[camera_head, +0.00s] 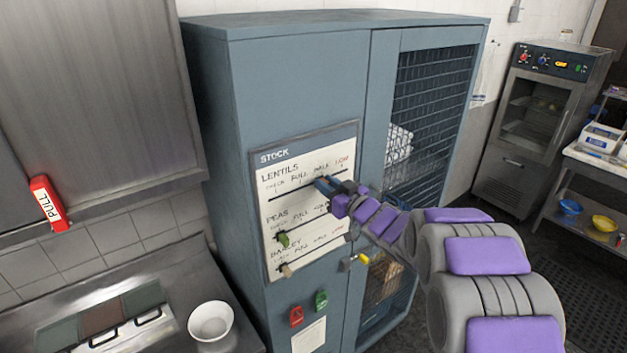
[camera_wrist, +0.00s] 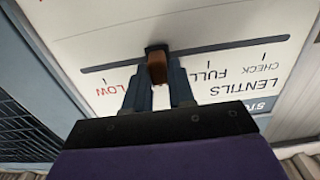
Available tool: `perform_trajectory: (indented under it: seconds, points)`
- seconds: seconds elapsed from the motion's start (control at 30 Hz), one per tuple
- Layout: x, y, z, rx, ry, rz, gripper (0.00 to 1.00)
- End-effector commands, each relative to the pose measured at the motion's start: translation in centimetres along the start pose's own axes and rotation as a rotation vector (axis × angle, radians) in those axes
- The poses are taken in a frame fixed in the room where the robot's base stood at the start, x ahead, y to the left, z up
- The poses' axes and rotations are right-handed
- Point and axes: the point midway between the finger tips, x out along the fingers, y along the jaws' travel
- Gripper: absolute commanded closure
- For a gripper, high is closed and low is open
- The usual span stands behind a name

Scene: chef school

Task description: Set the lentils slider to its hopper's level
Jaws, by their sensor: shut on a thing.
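The STOCK panel (camera_head: 325,141) is on the front of a blue-grey cabinet, with LENTILS, PEAS and BARLEY rows. My gripper (camera_head: 324,185) is at the lentils row, shut on the brown lentils slider knob (camera_wrist: 157,69). In the wrist view, which is upside down, the fingers of my gripper (camera_wrist: 158,82) stand on both sides of the knob. The knob sits on its dark slot (camera_wrist: 225,47) between the FULL and red LOW marks; my gripper hides the mark there. The green peas slider (camera_head: 284,240) and pale barley slider (camera_head: 287,270) are lower left. The lentils hopper's level cannot be made out.
A mesh door (camera_head: 430,110) is right of the panel, with a white thing (camera_head: 399,143) behind it. A yellow-ended handle (camera_head: 362,258) is below my arm. Red (camera_head: 296,316) and green (camera_head: 321,300) tags are under the panel. A steel counter with a white bowl (camera_head: 210,322) is at left.

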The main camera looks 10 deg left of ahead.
Motion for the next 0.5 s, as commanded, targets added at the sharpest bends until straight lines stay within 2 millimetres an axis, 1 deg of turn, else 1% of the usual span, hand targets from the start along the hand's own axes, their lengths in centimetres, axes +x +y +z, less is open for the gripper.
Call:
perform_trajectory:
  seconds: [0.03,0.13,0.47,0.5]
  points:
    - [-0.01,0.58,-0.42,-0.001,0.003,0.001,1.00]
    - [-0.03,1.03,-0.27,-0.002,0.003,0.000,1.00]
    - [-0.08,1.09,-0.13,-0.002,0.004,-0.001,1.00]
    - [-0.07,1.10,-0.12,-0.002,0.003,-0.001,0.73]
